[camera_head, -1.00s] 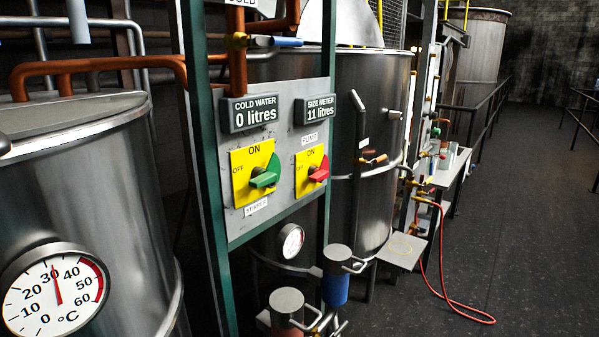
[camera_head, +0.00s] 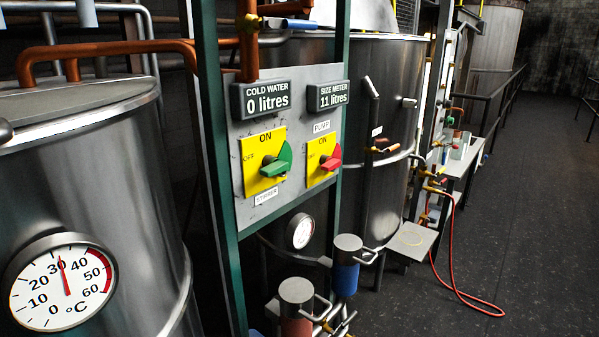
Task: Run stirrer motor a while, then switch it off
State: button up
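The stirrer switch is a green knob (camera_head: 276,163) on a yellow plate (camera_head: 251,183), with ON at the top and OFF at the left. A small STIRRER label (camera_head: 265,197) sits below it. The knob's grip looks roughly level, not upright towards ON; its exact setting is hard to tell. The stirrer motor itself cannot be made out. My gripper is not in view, and nothing touches the knob.
A red knob (camera_head: 331,160) on a similar plate sits to the right, labelled PUMP. Displays above read cold water 0 litres (camera_head: 264,98) and size meter 11 litres (camera_head: 328,95). A steel tank with a thermometer (camera_head: 60,283) fills the left. Open floor (camera_head: 545,210) lies right; a red hose (camera_head: 452,270) crosses it.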

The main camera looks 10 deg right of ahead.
aim_at(283, 163)
jog(key=z, duration=0.15)
jog(key=k, duration=1.75)
jog(key=u, duration=1.15)
jog(key=i, duration=1)
